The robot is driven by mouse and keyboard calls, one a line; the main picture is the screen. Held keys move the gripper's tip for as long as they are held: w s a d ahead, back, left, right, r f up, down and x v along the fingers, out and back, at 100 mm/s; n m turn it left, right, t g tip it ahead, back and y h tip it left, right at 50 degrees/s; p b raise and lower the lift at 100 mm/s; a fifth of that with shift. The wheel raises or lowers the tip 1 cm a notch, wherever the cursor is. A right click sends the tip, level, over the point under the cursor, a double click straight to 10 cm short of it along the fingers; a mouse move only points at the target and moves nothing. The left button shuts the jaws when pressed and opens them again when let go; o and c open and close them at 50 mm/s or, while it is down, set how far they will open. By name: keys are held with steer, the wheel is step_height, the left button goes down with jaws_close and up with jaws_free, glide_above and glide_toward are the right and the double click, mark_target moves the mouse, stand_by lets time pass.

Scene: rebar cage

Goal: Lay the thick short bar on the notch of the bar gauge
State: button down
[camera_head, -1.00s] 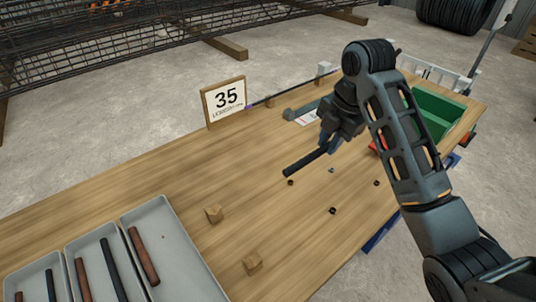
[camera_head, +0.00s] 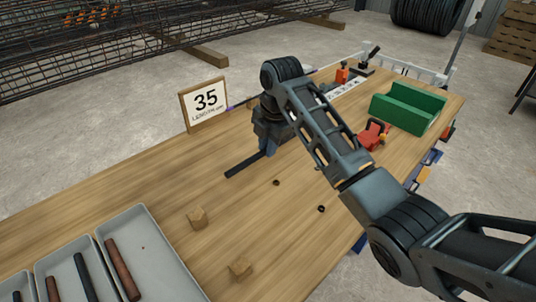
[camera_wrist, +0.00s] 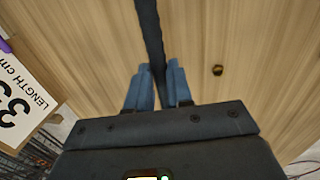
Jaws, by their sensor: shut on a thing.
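My gripper (camera_head: 268,148) is shut on a dark bar (camera_head: 243,165), which sticks out to the lower left over the wooden table. In the wrist view, the bar (camera_wrist: 151,38) runs away from between my blue fingers (camera_wrist: 158,82). I cannot tell whether the bar touches the table. A white strip with dark marks (camera_head: 347,88) lies at the table's far side, partly behind my arm. It may belong to the bar gauge, but I cannot make out a notch.
A length sign reading 35 (camera_head: 205,102) stands at the back edge, close to my gripper. Wooden blocks (camera_head: 198,217) and grey trays of bars (camera_head: 160,250) are at the front left. A green trough (camera_head: 408,107) and red clamp (camera_head: 374,133) stand at the right.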

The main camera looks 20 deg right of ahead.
steer(key=shift+f, duration=1.65)
steer(key=shift+f, duration=0.1)
steer(key=c, duration=1)
jaws_free()
steer(key=shift+s+f, duration=0.1)
steer(key=shift+f, duration=0.05)
